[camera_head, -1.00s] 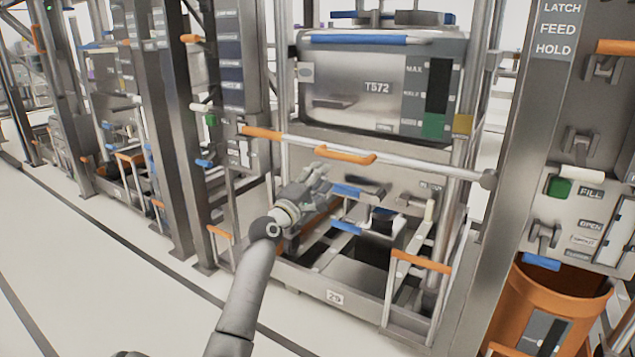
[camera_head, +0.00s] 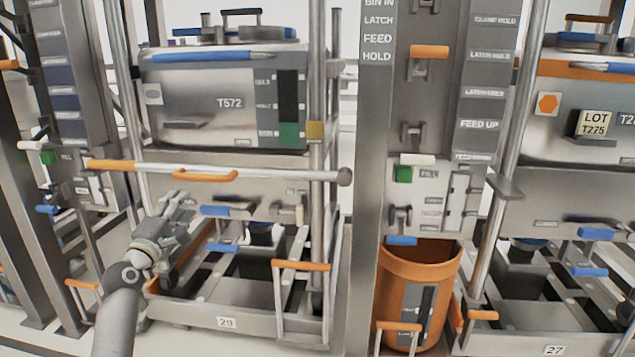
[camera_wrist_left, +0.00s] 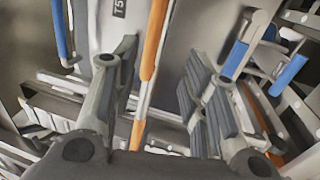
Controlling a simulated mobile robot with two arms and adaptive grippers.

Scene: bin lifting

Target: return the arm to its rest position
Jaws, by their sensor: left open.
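My left gripper (camera_head: 172,218) is in front of the station numbered 29, just below the horizontal bar with the orange handle (camera_head: 205,176). In the left wrist view the gripper (camera_wrist_left: 160,75) has its fingers spread apart, with nothing held between them. The bar's orange handle (camera_wrist_left: 154,40) shows beyond the gap between the fingers. I cannot tell whether a finger touches anything. My right gripper does not show.
The steel bin T572 (camera_head: 225,100) sits above the bar. An orange drum (camera_head: 420,275) stands at the foot of the post with the latch and feed labels. Another station with a bin (camera_head: 590,100) is at the right. Blue-handled levers (camera_head: 228,211) are close to the gripper.

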